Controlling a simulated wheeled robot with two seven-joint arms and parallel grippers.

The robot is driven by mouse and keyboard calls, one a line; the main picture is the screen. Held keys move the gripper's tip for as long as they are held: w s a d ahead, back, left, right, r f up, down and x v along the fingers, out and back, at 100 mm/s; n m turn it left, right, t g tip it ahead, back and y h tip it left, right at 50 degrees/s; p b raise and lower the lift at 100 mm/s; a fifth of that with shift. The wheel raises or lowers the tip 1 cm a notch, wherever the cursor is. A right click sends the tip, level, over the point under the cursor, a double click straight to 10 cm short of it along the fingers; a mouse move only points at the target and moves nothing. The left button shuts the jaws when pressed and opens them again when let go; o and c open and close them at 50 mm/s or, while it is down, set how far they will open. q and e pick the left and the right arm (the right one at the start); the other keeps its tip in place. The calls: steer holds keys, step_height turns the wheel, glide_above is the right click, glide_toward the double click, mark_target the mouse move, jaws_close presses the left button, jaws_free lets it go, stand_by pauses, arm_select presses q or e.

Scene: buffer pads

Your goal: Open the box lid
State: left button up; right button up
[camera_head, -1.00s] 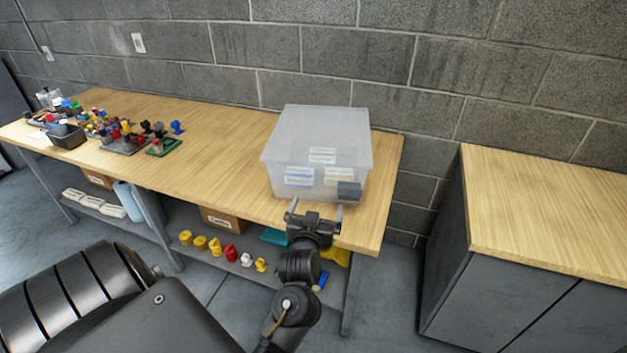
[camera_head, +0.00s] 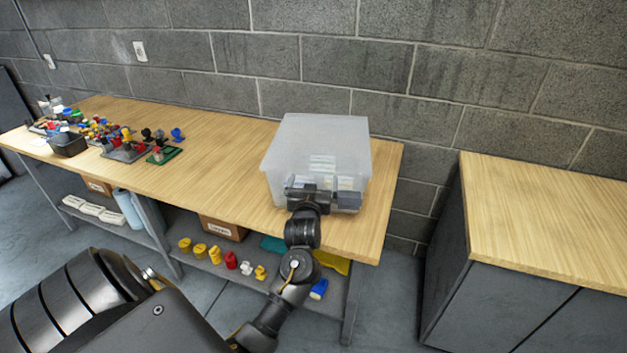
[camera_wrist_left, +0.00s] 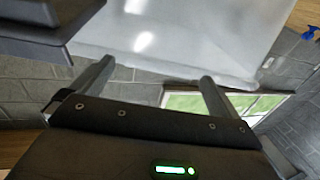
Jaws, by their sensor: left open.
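The box (camera_head: 275,186) is a translucent plastic bin on the wooden workbench, with pale labels showing at its front. Its whitish lid (camera_head: 322,135) lies over the top; I cannot tell whether its front edge is raised. A dark latch-like block (camera_head: 349,200) sits low at the front right. My left gripper (camera_head: 309,188) is at the front of the box, its fingers partly lost against it. In the left wrist view, the fingers (camera_wrist_left: 152,78) stand apart, with nothing clearly held between them. A large translucent panel (camera_wrist_left: 180,35) spans beyond them. My right gripper is out of view.
Small colourful parts and a black bin (camera_head: 68,145) stand on the bench's left side. The bench (camera_head: 225,155) is clear between them and the box. A shelf below holds yellow, red and white pieces. A separate cabinet (camera_head: 540,220) stands at right. A block wall is behind.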

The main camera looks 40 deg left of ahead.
arm_select(q)
steer(key=shift+w+a, duration=0.3)
steer(key=shift+w, duration=0.1)
